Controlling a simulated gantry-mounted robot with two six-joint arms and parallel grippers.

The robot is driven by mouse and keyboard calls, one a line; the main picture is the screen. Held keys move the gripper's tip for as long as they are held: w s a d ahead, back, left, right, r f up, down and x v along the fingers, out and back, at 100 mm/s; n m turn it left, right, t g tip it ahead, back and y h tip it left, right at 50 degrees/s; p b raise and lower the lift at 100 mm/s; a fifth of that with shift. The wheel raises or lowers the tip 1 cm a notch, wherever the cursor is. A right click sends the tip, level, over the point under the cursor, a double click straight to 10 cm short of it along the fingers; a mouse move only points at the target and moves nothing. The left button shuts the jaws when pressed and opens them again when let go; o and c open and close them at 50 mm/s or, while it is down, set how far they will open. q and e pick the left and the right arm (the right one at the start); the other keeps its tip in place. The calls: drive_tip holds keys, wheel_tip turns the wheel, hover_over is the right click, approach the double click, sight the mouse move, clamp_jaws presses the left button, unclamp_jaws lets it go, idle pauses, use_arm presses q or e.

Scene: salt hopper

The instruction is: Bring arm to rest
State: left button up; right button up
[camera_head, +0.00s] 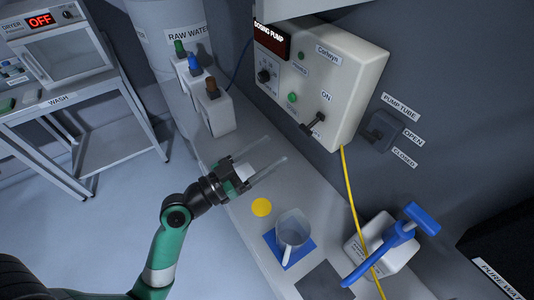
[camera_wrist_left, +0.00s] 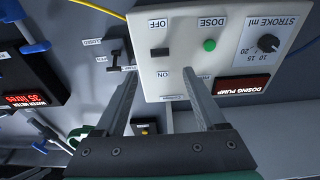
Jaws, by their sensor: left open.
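My left gripper (camera_head: 275,148) is open and empty, held in the air over the grey bench, pointing toward the wall. My green and black left arm (camera_head: 172,235) reaches up from the bottom left. My right gripper does not show.
Three bottles (camera_head: 195,66) are at the back. A wash trolley (camera_head: 120,155) is left, with open floor in front.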

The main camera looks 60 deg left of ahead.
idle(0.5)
use_arm(q)
drive_tip(key=w+d+r+m+t+h, duration=0.15)
drive_tip(key=d+r+m+h, duration=0.3)
drive_tip(key=d+r, duration=0.6)
drive_tip(key=w+d+r+m+t+h, duration=0.15)
drive_tip(key=d+r+m+h, duration=0.3)
drive_tip(key=r, duration=1.15)
drive_tip(key=s+a+r+n+t+y+p, duration=0.1)
drive_tip(key=r+n+t+y+p, duration=0.1)
drive_tip(key=r+p, duration=1.1)
drive_tip(key=s+a+r+n+t+y+p, duration=0.1)
drive_tip(key=r+n+y+p, duration=0.4)
drive_tip(key=r+p, duration=0.9)
wheel_tip(320, 180, up, 10)
drive_tip(key=shift+s+a+r+n+t, duration=0.15)
drive_tip(key=shift+s+a+n+t, duration=0.15)
drive_tip(key=shift+s+n+t, duration=0.45)
